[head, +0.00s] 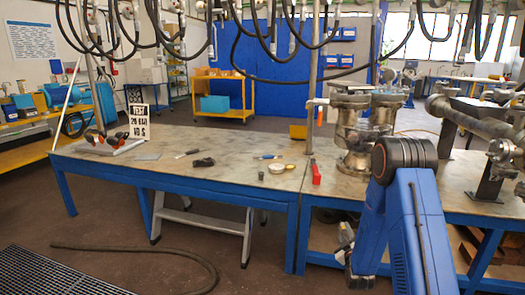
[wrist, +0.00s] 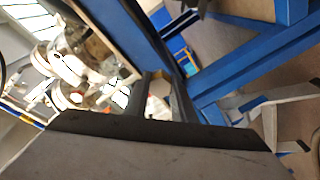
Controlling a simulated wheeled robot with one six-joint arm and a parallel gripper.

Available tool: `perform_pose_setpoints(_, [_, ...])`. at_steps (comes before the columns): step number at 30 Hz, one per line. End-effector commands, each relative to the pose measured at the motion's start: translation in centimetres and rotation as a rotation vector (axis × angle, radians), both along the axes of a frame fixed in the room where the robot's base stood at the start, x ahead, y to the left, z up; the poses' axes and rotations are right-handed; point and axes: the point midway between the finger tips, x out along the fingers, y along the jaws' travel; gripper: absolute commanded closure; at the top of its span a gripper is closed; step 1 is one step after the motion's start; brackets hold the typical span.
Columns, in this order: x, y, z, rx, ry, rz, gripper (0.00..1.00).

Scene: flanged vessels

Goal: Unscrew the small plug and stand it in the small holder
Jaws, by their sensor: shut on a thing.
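My gripper (wrist: 160,98) shows in the wrist view with its two dark fingers shut on a small pale tan piece (wrist: 158,87), which looks like the small plug. Most of the piece is hidden between the fingers, and I cannot see it touching anything else. In the head view my blue arm hides much of the right front, and I cannot make out the fingers there. The flanged vessel (head: 355,135) stands upright on the right table, behind my arm. A small round light piece (head: 281,168) on the left table may be the small holder; I cannot tell.
Hoses (head: 290,45) hang above. Pipework (head: 470,110) stands at right.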

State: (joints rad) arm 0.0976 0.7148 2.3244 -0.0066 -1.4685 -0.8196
Motion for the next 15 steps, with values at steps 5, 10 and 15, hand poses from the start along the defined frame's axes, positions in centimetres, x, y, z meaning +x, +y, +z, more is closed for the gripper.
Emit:
perform_pose_setpoints(5, [-1.6,2.7,-4.9,0.0,0.007,0.034,1.0])
perform_pose_setpoints(10, [-3.3,5.0,-8.6,-0.001,0.006,0.061,1.0])
perform_pose_setpoints(15, [-4.8,6.5,-11.0,-0.003,0.002,0.081,1.0])
